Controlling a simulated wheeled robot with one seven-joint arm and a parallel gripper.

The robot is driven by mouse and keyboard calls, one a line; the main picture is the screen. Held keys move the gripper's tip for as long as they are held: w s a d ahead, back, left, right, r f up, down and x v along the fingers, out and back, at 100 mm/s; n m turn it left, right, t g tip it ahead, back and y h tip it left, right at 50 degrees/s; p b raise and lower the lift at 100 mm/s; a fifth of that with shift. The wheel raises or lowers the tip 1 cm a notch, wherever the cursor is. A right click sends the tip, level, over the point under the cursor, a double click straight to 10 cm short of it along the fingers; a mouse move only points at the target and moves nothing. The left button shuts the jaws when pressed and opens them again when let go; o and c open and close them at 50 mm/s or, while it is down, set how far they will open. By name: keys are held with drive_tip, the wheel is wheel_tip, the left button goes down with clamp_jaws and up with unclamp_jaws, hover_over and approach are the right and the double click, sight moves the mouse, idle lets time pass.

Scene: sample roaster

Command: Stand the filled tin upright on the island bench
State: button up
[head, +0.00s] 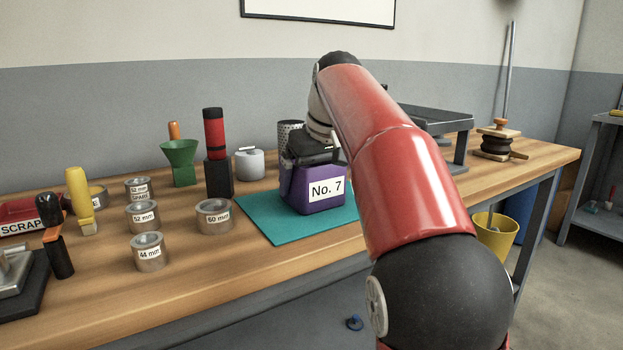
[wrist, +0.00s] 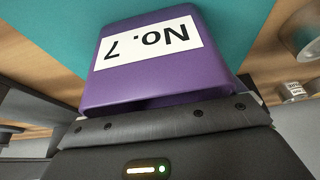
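The purple tin (head: 312,196), labelled "No. 7", is upright on or just above the teal mat (head: 262,222) on the wooden bench. My gripper (head: 316,158) is right at the top of the tin, reaching down from above. In the wrist view the tin (wrist: 160,75) fills the middle, close against the dark front of my gripper (wrist: 165,120). The tin's top is largely hidden by my gripper. The fingers' contact with its sides is not clear, so I cannot tell whether they grip it. The tin's contents are not visible.
Labelled metal rings (head: 214,216) and a yellow-handled tool (head: 80,200) stand left of the mat. Behind are a green funnel (head: 180,160), a red-and-black cylinder (head: 214,140) and a grey lidded pot (head: 249,164). A dark tray stand (head: 440,120) is at the right.

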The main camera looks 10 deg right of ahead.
drive_tip(key=shift+o, duration=0.3)
drive_tip(key=shift+r, duration=0.1)
drive_tip(key=shift+r, duration=0.25)
drive_tip(key=p+v, duration=0.4)
drive_tip(key=v, duration=0.7)
drive_tip(key=shift+s+r, duration=0.2)
drive_tip(key=shift+r, duration=0.05)
drive_tip(key=shift+d, duration=0.1)
